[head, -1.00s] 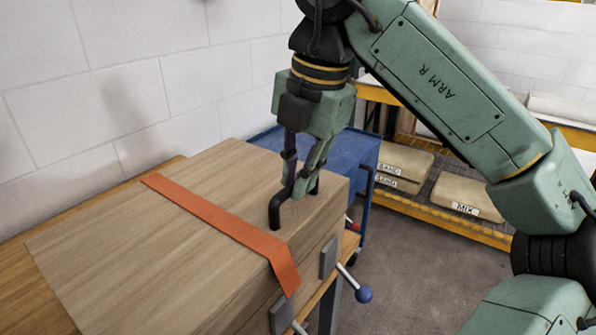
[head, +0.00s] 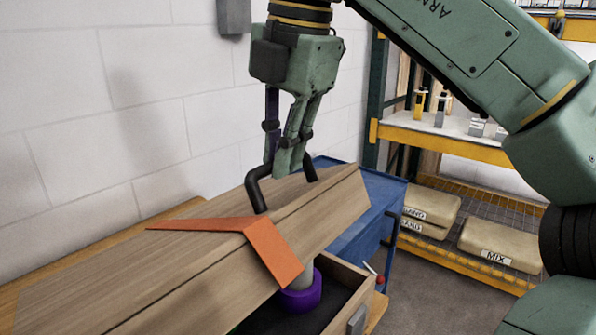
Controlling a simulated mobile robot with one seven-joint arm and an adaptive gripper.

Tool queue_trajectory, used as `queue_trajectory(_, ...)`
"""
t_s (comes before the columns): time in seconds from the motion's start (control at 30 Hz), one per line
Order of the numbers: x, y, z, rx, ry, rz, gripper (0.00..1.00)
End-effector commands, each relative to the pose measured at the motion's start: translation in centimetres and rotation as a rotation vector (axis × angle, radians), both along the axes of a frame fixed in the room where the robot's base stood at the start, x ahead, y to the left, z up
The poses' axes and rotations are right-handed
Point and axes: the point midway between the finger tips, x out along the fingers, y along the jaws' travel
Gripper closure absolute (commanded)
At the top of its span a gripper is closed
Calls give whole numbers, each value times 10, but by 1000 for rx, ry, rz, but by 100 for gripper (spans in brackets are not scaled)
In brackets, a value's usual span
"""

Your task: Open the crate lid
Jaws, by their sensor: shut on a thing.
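The wooden crate lid (head: 205,248) is tilted up, its near edge raised well above the crate (head: 347,276). My gripper (head: 282,172) is shut on the black lid handle (head: 258,192) near the lid's right end. Through the gap I see the dark inside of the crate and a purple, ring-shaped thing (head: 302,295) with a grey upper part, partly hidden by the strap and lid.
The crate stands on a wooden table (head: 190,208) against a white block wall. A blue cart (head: 372,228) stands just beyond the crate's right end. Yellow shelving with sacks (head: 500,245) is at the right. Grey floor is clear at lower right.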

Motion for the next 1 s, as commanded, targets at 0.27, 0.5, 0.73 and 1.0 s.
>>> queue_trajectory(0.27,0,4,-3,2,0,8,86)
queue_trajectory(0.5,0,3,-2,3,0,6,70)
queue_trajectory(0.73,0,2,-1,2,0,4,67)
queue_trajectory(1.0,0,2,-1,2,0,3,67)
